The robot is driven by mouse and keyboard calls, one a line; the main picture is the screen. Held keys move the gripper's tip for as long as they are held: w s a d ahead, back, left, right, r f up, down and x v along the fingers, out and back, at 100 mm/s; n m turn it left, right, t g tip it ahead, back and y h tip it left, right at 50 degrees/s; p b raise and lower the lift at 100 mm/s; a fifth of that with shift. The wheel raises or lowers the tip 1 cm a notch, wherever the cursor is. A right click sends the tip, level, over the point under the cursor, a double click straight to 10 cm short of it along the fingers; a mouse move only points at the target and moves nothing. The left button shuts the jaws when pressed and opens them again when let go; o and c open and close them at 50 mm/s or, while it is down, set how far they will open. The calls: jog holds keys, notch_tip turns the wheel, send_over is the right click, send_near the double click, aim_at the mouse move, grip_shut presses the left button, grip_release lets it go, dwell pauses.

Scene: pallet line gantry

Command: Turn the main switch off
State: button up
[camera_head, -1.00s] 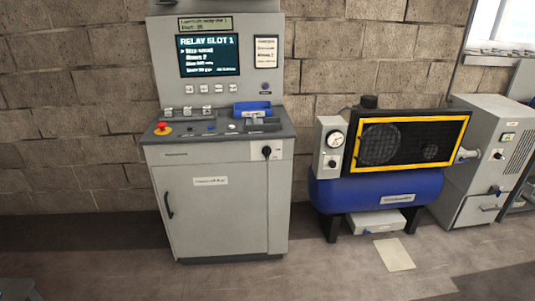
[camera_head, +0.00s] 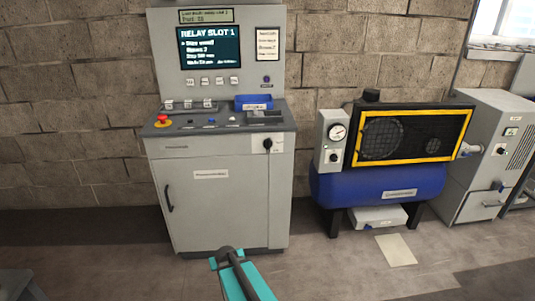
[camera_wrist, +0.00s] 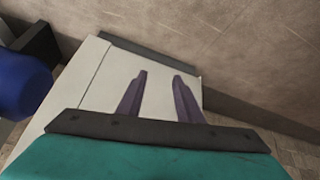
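A black rotary switch (camera_head: 267,144) sits on a pale plate at the upper right of the grey control cabinet's front (camera_head: 215,205). It looks like the main switch, but its label is too small to read. My gripper shows in the wrist view (camera_wrist: 159,76) with its two dark fingers apart and nothing between them. The cabinet's pale face (camera_wrist: 105,85) lies beyond the fingers; the switch is not visible there. In the head view my teal and black arm rises from the bottom edge, in front of the cabinet's base and below the switch.
A red emergency button (camera_head: 163,121), a blue tray (camera_head: 253,101) and a screen (camera_head: 209,48) are on the cabinet. To its right stands a blue compressor (camera_head: 375,187) with its own knob and gauge, then a grey unit (camera_head: 492,150). The floor in front is mostly clear.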

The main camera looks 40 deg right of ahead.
jog(key=w+d+r+m+t+h, duration=0.15)
jog(key=w+d+r, duration=0.25)
jog(key=d+r, duration=0.45)
jog(key=m+t+h+b, duration=0.2)
jog(key=t+h, duration=0.5)
send_near(268, 143)
jog(key=v, duration=0.5)
jog(key=shift+d+r+n+y, duration=0.25)
jog(key=shift+r, duration=0.05)
jog(key=shift+w+d, duration=0.1)
jog(key=shift+w, duration=0.05)
jog(key=shift+x, duration=6.7)
jog(key=shift+f, duration=0.2)
